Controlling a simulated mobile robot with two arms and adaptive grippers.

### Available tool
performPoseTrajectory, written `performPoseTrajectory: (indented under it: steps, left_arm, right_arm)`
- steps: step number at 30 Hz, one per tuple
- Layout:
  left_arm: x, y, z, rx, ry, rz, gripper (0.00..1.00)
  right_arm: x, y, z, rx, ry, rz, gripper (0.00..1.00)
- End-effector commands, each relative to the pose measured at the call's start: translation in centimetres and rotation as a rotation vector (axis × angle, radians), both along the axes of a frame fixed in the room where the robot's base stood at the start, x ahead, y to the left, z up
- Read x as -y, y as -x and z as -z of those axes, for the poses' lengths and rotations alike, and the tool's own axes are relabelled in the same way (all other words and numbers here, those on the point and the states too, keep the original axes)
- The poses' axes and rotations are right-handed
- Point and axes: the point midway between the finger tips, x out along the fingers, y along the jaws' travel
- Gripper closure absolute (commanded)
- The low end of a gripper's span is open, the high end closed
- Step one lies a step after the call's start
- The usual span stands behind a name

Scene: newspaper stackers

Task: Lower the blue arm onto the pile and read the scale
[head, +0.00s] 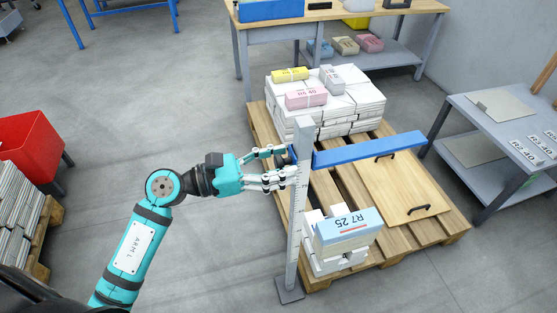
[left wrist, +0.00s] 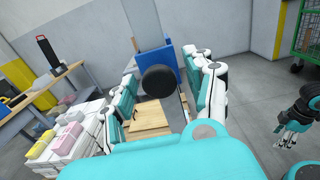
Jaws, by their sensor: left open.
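The measuring post (head: 296,220) stands upright at the pallet's near edge, with a scale of fine marks too small to read. The blue arm (head: 370,149) sticks out from its upper part, over the pallet and clear of the low front pile (head: 323,264). A blue-topped bundle marked R7 25 (head: 348,226) lies on that pile. My left gripper (head: 279,167) is open beside the post at the blue arm's height. In the left wrist view a round black knob (left wrist: 158,80) lies between its fingers, contact unclear. My right gripper (left wrist: 298,118) shows at that view's right edge, its opening unclear.
A taller white pile (head: 350,103) with yellow, pink and grey bundles stands at the pallet's back. A wooden board with black handles (head: 405,190) lies on the pallet (head: 457,236). A grey table (head: 500,115) stands right, a red bin (head: 30,140) left.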

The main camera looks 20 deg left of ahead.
Motion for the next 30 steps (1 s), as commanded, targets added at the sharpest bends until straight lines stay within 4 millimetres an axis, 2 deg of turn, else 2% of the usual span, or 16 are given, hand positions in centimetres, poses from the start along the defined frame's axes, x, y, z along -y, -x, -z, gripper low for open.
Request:
performPoseTrajectory:
  steps: [7,19,30]
  left_arm:
    - [0.03,-0.04,0.00,0.000,0.000,0.000,0.47]
    - [0.02,-0.03,-0.01,0.000,0.000,0.000,1.00]
    - [0.02,-0.03,0.06,0.001,0.001,0.000,1.00]
  right_arm:
    - [-0.02,-0.01,0.03,0.000,0.000,0.000,0.46]
    - [-0.02,0.00,0.03,0.000,0.000,0.000,0.46]
    - [-0.02,0.01,0.10,-0.001,0.000,0.000,0.46]
